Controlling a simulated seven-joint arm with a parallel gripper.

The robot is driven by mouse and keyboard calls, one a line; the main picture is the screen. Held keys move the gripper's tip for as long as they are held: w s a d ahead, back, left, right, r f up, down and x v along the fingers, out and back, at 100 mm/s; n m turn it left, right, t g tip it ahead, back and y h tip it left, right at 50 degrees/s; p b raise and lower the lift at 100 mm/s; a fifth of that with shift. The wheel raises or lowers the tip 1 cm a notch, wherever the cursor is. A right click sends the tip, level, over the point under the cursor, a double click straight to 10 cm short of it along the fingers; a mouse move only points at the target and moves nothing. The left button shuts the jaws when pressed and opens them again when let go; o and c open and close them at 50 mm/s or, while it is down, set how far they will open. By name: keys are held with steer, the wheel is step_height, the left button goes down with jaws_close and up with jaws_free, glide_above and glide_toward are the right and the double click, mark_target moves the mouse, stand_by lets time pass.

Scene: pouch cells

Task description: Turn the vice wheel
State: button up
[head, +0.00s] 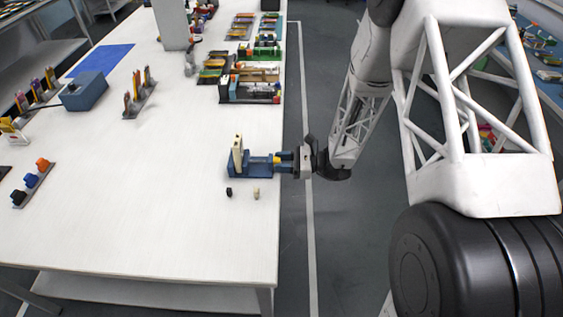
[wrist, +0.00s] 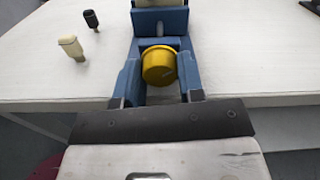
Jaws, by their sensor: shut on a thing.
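The blue vice (head: 245,172) sits at the right edge of the white table in the head view, with a pale upright piece (head: 238,152) in it. Its blue body (wrist: 160,22) also shows at the top of the wrist view. The yellow vice wheel (wrist: 159,66) faces my gripper; only a bit of it (head: 277,160) shows in the head view. My gripper (wrist: 160,85) comes from the right, its blue fingers on either side of the wheel and shut on it. It also shows in the head view (head: 285,160). The wheel's sides are partly hidden by the fingers.
A small black peg (head: 229,192) and a cream peg (head: 256,193) stand in front of the vice. Racks of coloured parts (head: 250,88) lie farther back. A blue box (head: 84,92) is at left. The table's middle (head: 150,190) is clear.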

steer(key=o, duration=0.9)
steer(key=shift+d, duration=0.15)
steer(key=shift+d, duration=3.8)
